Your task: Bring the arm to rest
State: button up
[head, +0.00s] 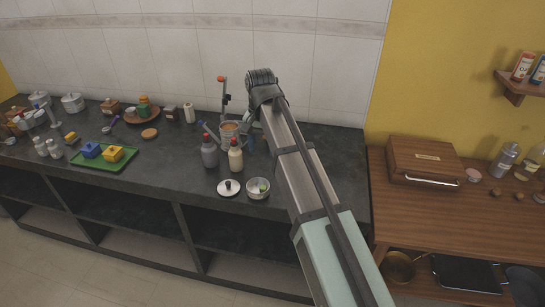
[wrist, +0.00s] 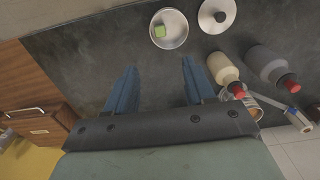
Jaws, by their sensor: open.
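My gripper (wrist: 159,64) shows in the wrist view with its two blue fingers spread apart and nothing between them. It is above the dark counter (wrist: 85,55), beside a cream bottle with a red cap (wrist: 222,68). In the head view my arm crosses the right part of the counter and hides most of the gripper.
A grey bottle (head: 209,152) and the cream bottle stand close together near a tall upright device (head: 223,95). A green tray (head: 106,162) holds a blue and a yellow block. A wooden table with a brown box (head: 425,163) is on the right.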

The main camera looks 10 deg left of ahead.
jog(key=s+a+f+n+g+y, duration=0.1)
jog(key=s+a+f+n+g, duration=0.1)
jog(key=s+a+f+n, duration=0.55)
jog(key=s+a+f+n+g+y, duration=0.15)
jog(key=s+a+f, duration=0.25)
jog(key=a+f, duration=0.65)
jog(key=s+a+f+n+g, duration=0.3)
jog(key=s+f+n, duration=0.2)
jog(key=s+f, duration=0.7)
jog(key=s+d+f+m+h, duration=0.1)
jog(key=d+f+m, duration=0.1)
jog(key=d+f, duration=0.65)
jog(key=d+f+m, duration=0.1)
jog(key=d+f, duration=0.5)
jog(key=d, duration=0.6)
jog(key=s+d+f+m+h, duration=0.1)
jog(key=d+f+m, duration=0.1)
jog(key=d+f, duration=0.7)
jog(key=s+d+f+m, duration=0.2)
jog(key=s+d+m, duration=0.2)
jog(key=d, duration=0.9)
jog(key=s+d+f+m, duration=0.2)
jog(key=s+d+m, duration=0.3)
jog(key=s+d, duration=0.6)
jog(key=d, duration=0.3)
